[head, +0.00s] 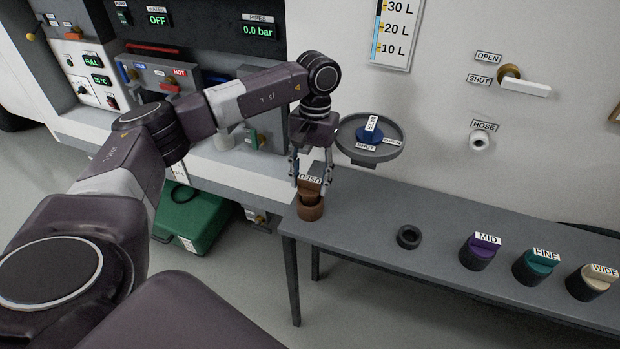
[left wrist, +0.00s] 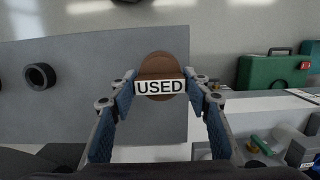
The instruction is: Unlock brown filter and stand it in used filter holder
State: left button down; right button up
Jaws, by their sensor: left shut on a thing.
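The brown filter (head: 311,209), with a white USED label on its grip, is at the left end of the grey bench (head: 365,225). My left gripper (head: 313,181) points down and is shut on the filter's grip. In the left wrist view, both fingertips (left wrist: 162,84) press the sides of the USED filter (left wrist: 163,65). I cannot tell whether its base touches the bench. An empty dark ring (head: 408,237) lies on the bench to the right; it also shows in the left wrist view (left wrist: 40,76). No label shows on it. My right gripper is out of view.
Purple MID (head: 478,253), green FINE (head: 536,265) and cream WIDE (head: 591,282) filters stand on the bench's right. A round grey tray (head: 385,155) with a blue valve is close right of my gripper. A green case (head: 192,222) is on the floor. The bench between filter and ring is clear.

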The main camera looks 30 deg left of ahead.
pick_arm(q)
jog(key=shift+f, duration=0.2)
jog(key=shift+r, duration=0.25)
jog(key=shift+r+p, duration=0.55)
jog(key=shift+r, duration=0.4)
jog(key=shift+b, duration=0.3)
dwell(0.4)
dwell(0.3)
jog(key=shift+f, duration=0.2)
jog(key=shift+f+b, duration=0.95)
jog(key=shift+f, duration=0.1)
jog(key=shift+r, duration=0.15)
